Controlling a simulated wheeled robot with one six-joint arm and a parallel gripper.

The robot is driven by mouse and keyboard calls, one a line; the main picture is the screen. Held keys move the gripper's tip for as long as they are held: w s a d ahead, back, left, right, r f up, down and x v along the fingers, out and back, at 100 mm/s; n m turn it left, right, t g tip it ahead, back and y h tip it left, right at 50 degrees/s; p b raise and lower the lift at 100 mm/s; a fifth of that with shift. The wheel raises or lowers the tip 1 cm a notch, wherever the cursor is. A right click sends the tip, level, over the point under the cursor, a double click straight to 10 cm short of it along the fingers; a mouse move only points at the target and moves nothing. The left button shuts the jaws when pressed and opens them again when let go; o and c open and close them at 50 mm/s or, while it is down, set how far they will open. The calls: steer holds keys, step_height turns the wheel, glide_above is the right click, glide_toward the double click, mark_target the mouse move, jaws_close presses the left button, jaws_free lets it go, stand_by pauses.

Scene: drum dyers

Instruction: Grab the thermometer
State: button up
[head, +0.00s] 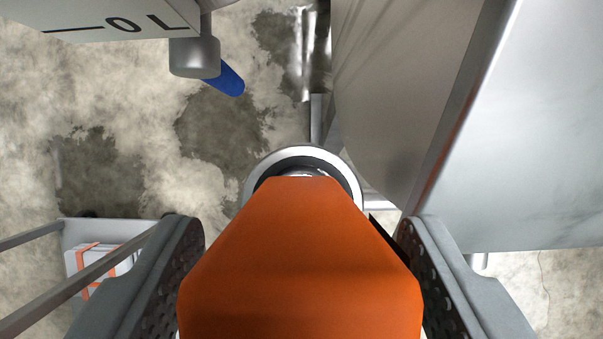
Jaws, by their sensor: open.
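A large orange body with angled, faceted sides (300,265) fills the lower middle of the view; I take it to be the thermometer, though no dial or scale shows. My gripper (302,235) is open, with one dark-padded grey finger on each side of the orange body. A gap shows on the right; on the left the finger and the body's edge appear very close, and I cannot tell whether they touch. A round silver fitting with a black ring (257,183) shows just beyond the orange body, partly hidden by it.
A large metal drum or panel (540,130) stands close on the right. A white marked box (90,20) and a grey knob with a blue handle (226,80) are at upper left. A railed cart with a white and orange box (84,262) is at lower left. Stained concrete floor lies below.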

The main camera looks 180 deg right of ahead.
steer(key=shift+w+f, duration=0.25)
steer(key=shift+f, duration=0.35)
steer(key=c, duration=1.3)
